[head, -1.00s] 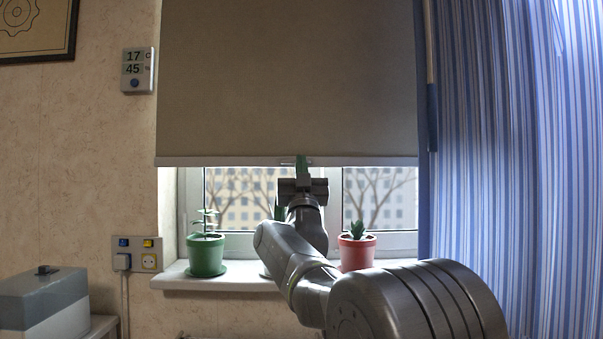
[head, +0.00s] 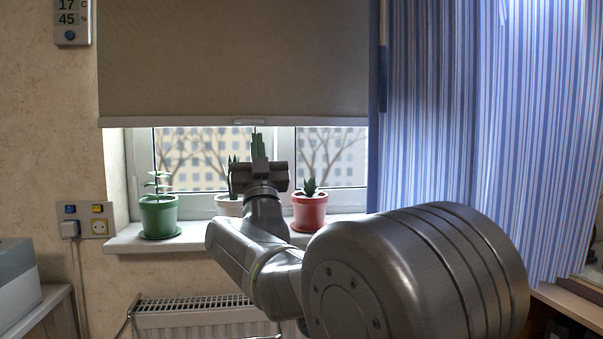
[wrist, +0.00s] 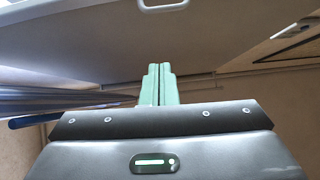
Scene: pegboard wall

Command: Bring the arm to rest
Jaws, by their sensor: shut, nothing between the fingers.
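My gripper (head: 258,146) points up and away in front of the window, just below the blind's bottom bar. Its green fingers are together with nothing between them; they also show in the wrist view (wrist: 159,84). The grey-brown roller blind (head: 230,60) hangs over the upper window, its pale bottom bar (head: 180,122) carrying a small handle (head: 249,121). The handle also shows at the top of the wrist view (wrist: 163,5), apart from the fingers. My arm stretches forward from the lower right.
On the sill (head: 130,240) stand a green pot (head: 158,217), a white pot (head: 228,206) partly behind my arm, and a red pot (head: 309,213). A radiator (head: 190,318) is below. A striped blue curtain (head: 450,110) hangs right. A switch panel (head: 97,229) is left.

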